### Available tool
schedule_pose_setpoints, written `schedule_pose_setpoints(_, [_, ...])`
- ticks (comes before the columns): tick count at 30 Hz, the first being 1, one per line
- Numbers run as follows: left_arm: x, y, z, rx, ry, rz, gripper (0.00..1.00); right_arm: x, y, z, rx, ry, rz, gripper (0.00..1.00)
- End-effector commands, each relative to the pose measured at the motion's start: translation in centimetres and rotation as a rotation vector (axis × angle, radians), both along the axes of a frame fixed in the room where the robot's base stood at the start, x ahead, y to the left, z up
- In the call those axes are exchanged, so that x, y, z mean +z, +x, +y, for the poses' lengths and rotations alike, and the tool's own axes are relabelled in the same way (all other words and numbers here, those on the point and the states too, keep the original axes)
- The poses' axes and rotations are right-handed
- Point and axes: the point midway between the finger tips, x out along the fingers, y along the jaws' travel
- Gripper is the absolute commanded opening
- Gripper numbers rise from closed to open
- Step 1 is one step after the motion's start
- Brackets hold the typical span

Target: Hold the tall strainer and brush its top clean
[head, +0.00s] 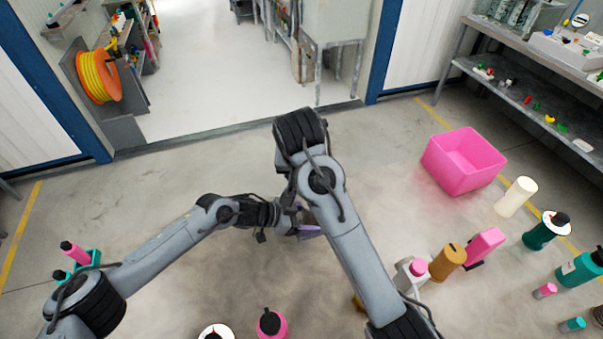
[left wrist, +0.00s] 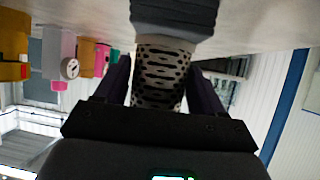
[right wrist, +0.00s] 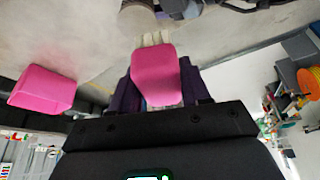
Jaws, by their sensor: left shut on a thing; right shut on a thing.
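The tall strainer (left wrist: 160,75), a pale cylinder with rows of dark holes, stands between the fingers of my left gripper (left wrist: 157,88) in the left wrist view. My left gripper (head: 303,229) is shut on it; in the head view my right arm hides the strainer. A pink brush (right wrist: 157,75) with pale bristles (right wrist: 152,40) is held in my right gripper (right wrist: 157,92), which is shut on it. The bristles point toward a round grey-brown end, seemingly the strainer's, and appear apart from it. My right gripper is hidden in the head view.
A pink crate (head: 460,182) stands on the floor at right. A white cylinder (head: 516,197), an orange-brown canister (head: 447,258) and several bottles stand below it. A pink bottle (head: 271,323) is at bottom centre. A shelf bench (head: 530,75) is at upper right.

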Motion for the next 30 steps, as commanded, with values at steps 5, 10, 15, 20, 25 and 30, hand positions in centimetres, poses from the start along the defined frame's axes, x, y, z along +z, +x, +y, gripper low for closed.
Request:
schedule_pose_setpoints(5, [-0.1, 0.0, 0.0, 0.0, 0.001, 0.001, 0.52, 0.0, 0.0, 0.0, 0.0, 0.0, -0.001, 0.18])
schedule_pose_setpoints(10, [-0.1, 0.0, 0.0, 0.0, 0.001, 0.001, 0.83, 0.0, 0.0, 0.0, 0.0, 0.0, -0.001, 0.18])
schedule_pose_setpoints(15, [0.0, 0.0, 0.0, 0.0, 0.001, 0.0, 0.99, 0.0, 0.0, 0.0, 0.0, 0.0, -0.001, 0.18])
schedule_pose_setpoints(20, [0.0, 0.0, 0.0, 0.0, 0.0, 0.0, 0.99, 0.0, 0.0, 0.0, 0.0, 0.0, -0.001, 0.18])
schedule_pose_setpoints(25, [0.2, -0.1, 0.5, 0.001, 0.0, 0.0, 0.99, 0.0, 0.0, 0.0, 0.0, 0.0, -0.001, 0.18])
schedule_pose_setpoints(30, [1.1, -0.6, 2.1, 0.001, 0.001, 0.001, 0.99, 0.0, 0.0, 0.0, 0.0, 0.0, -0.001, 0.18])
